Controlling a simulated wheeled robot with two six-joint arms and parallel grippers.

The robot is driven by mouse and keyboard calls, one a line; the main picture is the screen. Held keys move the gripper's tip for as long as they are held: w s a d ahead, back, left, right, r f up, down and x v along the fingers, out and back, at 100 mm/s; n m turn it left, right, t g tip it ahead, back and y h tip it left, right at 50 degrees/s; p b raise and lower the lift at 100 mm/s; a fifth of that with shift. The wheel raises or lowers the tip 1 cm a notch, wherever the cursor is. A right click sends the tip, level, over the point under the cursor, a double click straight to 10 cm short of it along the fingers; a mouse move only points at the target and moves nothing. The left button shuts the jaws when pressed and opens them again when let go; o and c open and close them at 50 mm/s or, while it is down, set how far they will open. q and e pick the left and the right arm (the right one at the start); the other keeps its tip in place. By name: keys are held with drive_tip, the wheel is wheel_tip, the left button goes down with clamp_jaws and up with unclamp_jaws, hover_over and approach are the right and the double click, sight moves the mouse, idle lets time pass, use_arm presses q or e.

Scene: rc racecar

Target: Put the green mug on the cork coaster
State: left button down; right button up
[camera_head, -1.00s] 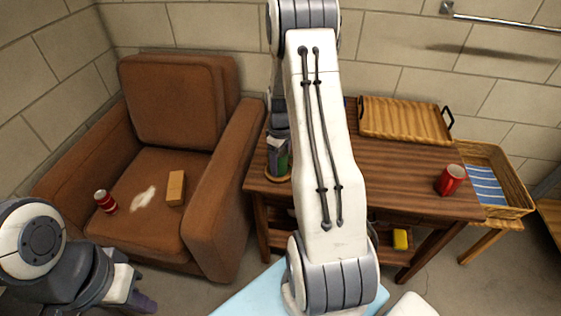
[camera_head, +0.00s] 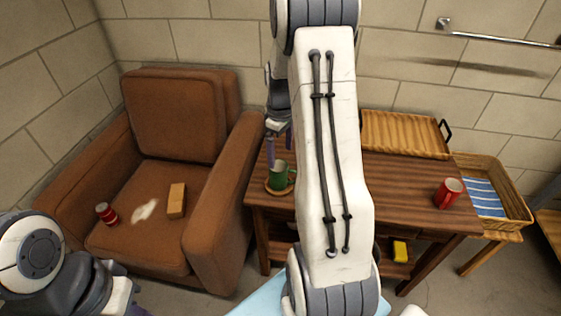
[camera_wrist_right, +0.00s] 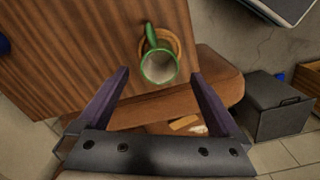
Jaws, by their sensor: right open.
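The green mug (camera_head: 280,176) stands upright on the round cork coaster (camera_head: 270,188) at the left end of the wooden table. In the right wrist view the mug (camera_wrist_right: 159,67) is seen from above, its handle toward the top, with the coaster's rim (camera_wrist_right: 178,43) showing behind it. My right gripper (camera_head: 279,150) is open and empty above the mug, its purple fingers apart from it. My left gripper (camera_head: 133,306) is at the lower left, mostly cut off by the frame edge.
A red can (camera_head: 448,192) and a wooden tray (camera_head: 405,134) are on the table (camera_head: 400,190). A wicker basket (camera_head: 513,205) stands to the right. A brown armchair (camera_head: 180,130) at left holds another red can (camera_head: 106,213) and a tan block (camera_head: 176,201).

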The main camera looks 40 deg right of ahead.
drive_tip(key=s+a+r+n, duration=0.1)
drive_tip(key=s+a+r, duration=0.15)
drive_tip(key=a, duration=0.55)
drive_tip(key=s+a+r, duration=0.1)
drive_tip(key=a+r, duration=0.2)
drive_tip(key=a, duration=0.5)
drive_tip(key=s+a+r+n, duration=0.1)
drive_tip(key=a+r, duration=0.1)
drive_tip(key=a, duration=0.6)
drive_tip(key=s+a, duration=0.5)
drive_tip(key=s, duration=0.3)
drive_tip(key=s+a+r+n+y, duration=0.1)
drive_tip(key=s+a, duration=0.4)
drive_tip(key=s, duration=0.4)
drive_tip(key=shift+s+a+r+n, duration=0.15)
drive_tip(key=shift+s+a+n, duration=0.1)
drive_tip(key=shift+a+n, duration=0.1)
drive_tip(key=shift+r, duration=0.1)
wheel_tip(320, 180, up, 14)
drive_tip(key=p, duration=1.3)
drive_tip(key=shift+f+p, duration=0.25)
drive_tip(key=shift+p, duration=0.15)
